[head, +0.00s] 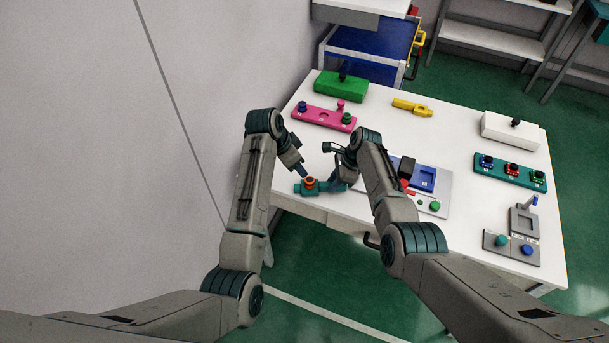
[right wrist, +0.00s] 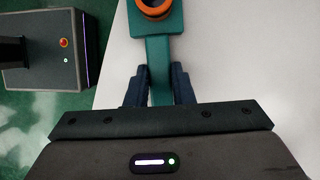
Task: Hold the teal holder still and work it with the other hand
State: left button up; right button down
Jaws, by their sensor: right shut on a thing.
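The teal holder (head: 326,188) lies at the table's near left edge, with an orange ring (head: 310,183) on its left part. My right gripper (head: 337,185) is shut on the holder's right end. In the right wrist view, the narrow teal handle (right wrist: 159,70) of the holder sits between the two dark fingers of this gripper (right wrist: 159,88); the orange ring (right wrist: 156,8) is cut off at the top. My left gripper (head: 303,172) points down just above the orange ring. Its fingers are too small to tell open from shut, or whether they touch the ring.
The white table (head: 440,125) carries a pink board (head: 323,118), a green block (head: 341,86), a yellow tool (head: 411,107) and a white box (head: 510,131). A grey panel with a blue square (head: 424,178) is right of my right arm. A teal panel (head: 510,172) stands farther right.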

jog(key=c, duration=1.2)
grip_release()
jog(key=shift+o, duration=0.2)
jog(key=shift+r, duration=0.1)
